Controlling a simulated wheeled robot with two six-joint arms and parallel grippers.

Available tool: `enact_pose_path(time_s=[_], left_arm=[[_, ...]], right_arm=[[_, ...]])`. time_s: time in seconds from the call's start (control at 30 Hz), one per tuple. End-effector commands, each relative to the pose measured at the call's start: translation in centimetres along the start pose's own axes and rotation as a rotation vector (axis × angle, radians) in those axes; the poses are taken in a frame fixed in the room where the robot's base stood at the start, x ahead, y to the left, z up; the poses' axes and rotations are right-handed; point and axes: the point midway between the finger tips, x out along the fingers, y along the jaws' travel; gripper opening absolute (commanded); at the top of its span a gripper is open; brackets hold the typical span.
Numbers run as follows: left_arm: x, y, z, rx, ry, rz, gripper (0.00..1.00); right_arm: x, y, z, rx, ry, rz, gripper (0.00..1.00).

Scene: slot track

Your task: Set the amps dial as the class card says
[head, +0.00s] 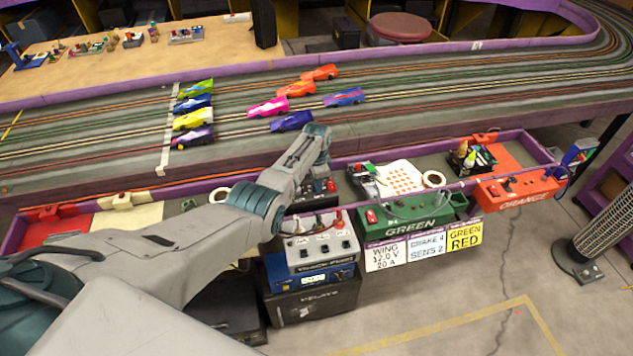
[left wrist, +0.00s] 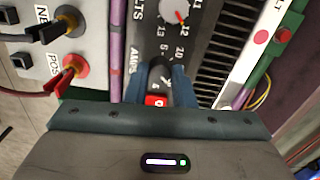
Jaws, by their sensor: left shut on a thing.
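The dark power supply (head: 325,187) sits behind the purple rail, largely covered by my left arm in the head view. In the left wrist view its dark panel (left wrist: 196,36) carries the volts dial (left wrist: 174,11), with a red pointer, and the word AMPS. My left gripper (left wrist: 158,82) is shut on the black amps dial (left wrist: 157,74), one finger on each side. The fingers hide part of its scale, and I cannot read its setting surely. The class card (head: 386,255) reads WING, 12.0 V, 20 A. My right gripper is in neither view.
A red switch (left wrist: 155,101) lies close to the fingers. A grey terminal box (head: 320,245) with black and red plugs stands in front of the rail. A green control box (head: 410,220) is to the right. Slot cars stand on the track (head: 400,125) behind.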

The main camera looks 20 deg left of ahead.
Motion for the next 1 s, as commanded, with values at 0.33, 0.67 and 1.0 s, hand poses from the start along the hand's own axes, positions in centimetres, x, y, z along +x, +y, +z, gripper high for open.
enact_pose_path(time_s=[0.33,0.67,1.0], left_arm=[[-0.10,-0.08,-0.06,0.093,0.002,-0.002,0.00],[-0.11,-0.08,-0.07,0.101,0.002,-0.003,0.00],[-0.06,-0.05,-0.04,0.100,0.001,-0.002,0.44]], right_arm=[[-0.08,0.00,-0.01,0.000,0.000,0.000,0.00],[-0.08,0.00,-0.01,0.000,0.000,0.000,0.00],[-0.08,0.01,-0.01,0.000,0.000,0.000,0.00]])
